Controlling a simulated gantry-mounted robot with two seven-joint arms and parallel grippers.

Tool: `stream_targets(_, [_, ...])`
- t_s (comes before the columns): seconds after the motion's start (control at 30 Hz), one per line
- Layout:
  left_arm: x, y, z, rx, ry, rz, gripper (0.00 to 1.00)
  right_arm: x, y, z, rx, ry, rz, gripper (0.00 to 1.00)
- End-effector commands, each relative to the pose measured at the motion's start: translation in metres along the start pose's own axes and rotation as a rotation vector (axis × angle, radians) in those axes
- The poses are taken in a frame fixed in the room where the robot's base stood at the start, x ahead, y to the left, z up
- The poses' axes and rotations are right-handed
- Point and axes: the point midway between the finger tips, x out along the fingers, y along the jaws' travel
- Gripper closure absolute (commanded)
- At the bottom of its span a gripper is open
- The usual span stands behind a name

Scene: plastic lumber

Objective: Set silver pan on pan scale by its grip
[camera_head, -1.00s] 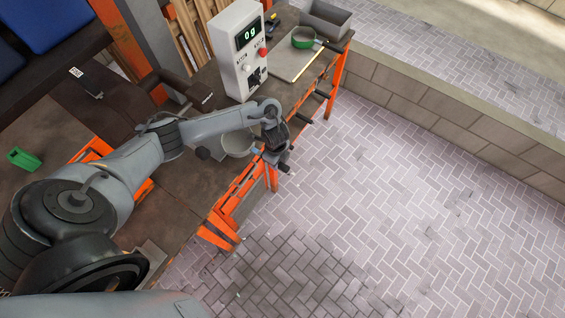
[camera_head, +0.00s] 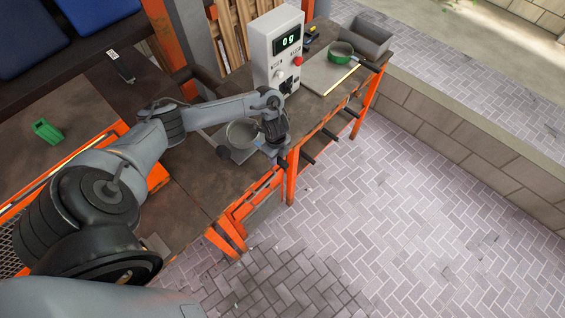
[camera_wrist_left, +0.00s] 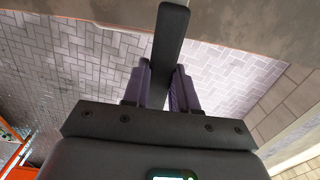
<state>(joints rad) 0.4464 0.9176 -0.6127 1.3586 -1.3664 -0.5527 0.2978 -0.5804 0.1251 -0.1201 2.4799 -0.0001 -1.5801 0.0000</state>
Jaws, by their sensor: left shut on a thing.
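The silver pan (camera_head: 239,135) is at the left side of my left gripper (camera_head: 273,144), over the near edge of the brown bench. My left gripper is shut on the pan's dark grip (camera_wrist_left: 170,42), which stands between the two fingers in the left wrist view (camera_wrist_left: 160,75). My forearm and wrist partly cover the pan. The white scale box (camera_head: 277,45) with a "0 g" display stands just behind the gripper. A light grey flat surface (camera_head: 243,153) shows under the pan; I cannot tell whether they touch. My right gripper is not in view.
A green pan (camera_head: 340,50) sits on a grey board (camera_head: 318,74) at the far right of the bench, with a grey bin (camera_head: 368,37) behind it. A green block (camera_head: 47,131) lies at the left. Orange bench legs and dark rods stick out at the front.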

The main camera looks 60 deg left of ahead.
Motion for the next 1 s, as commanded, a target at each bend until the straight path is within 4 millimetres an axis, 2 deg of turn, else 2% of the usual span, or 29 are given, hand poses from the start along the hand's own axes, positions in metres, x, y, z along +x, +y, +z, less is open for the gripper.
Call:
stream_targets(0.3, [0.004,0.0,0.031,0.0,-0.002,0.0,1.0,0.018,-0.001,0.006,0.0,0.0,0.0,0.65])
stream_targets(0.6, [0.023,0.0,0.028,0.001,0.0,-0.001,1.0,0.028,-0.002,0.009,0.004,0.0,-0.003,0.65])
stream_targets(1.0, [0.027,0.0,0.028,0.001,-0.001,-0.001,1.0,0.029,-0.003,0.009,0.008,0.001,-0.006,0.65])
